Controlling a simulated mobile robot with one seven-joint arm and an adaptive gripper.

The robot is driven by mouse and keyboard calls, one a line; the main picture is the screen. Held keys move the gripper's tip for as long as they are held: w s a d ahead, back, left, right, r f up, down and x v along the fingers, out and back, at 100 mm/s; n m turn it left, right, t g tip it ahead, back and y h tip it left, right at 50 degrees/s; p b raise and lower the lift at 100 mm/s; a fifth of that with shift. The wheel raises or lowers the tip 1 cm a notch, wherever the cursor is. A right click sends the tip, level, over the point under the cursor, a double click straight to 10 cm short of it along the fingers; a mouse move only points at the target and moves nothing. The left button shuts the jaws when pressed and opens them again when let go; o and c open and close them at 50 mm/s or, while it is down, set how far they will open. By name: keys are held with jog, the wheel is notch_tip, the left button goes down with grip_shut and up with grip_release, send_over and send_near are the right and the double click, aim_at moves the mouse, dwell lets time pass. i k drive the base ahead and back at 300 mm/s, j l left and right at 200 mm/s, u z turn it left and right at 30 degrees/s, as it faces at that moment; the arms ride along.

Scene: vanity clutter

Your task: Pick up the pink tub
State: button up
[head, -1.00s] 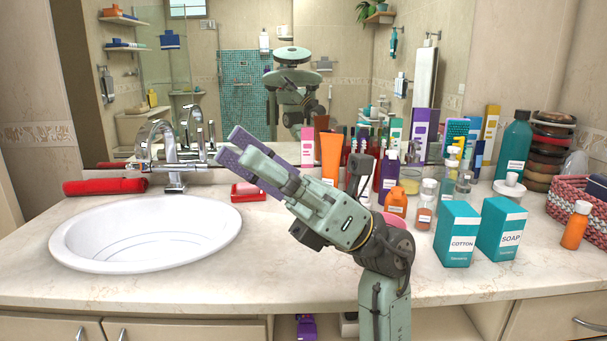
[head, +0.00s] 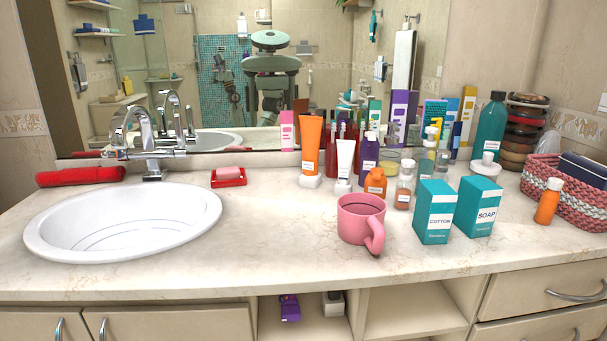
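A pink mug-shaped vessel (head: 361,219) with a handle on its front right side stands upright on the counter, right of the sink. Its open top faces up, and it is the only pink vessel I can make out. I see no separate pink tub with a lid. My gripper is not in the head view, so whether it is open or shut does not show.
Teal cotton (head: 434,212) and soap (head: 479,206) boxes stand right of the pink vessel. An orange bottle (head: 376,187) and several tubes crowd behind it. A sink (head: 125,222) lies left. The counter between sink and vessel (head: 275,225) is clear.

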aim_at(365, 225)
jog(key=i+j+z, duration=0.1)
jog(key=z, duration=0.25)
jog(key=i+j+z, duration=0.1)
jog(key=z, duration=0.25)
jog(key=i+j+z, duration=0.1)
jog(key=z, duration=0.2)
jog(key=i+j, duration=0.1)
jog(key=i, duration=0.25)
jog(key=l+z, duration=0.05)
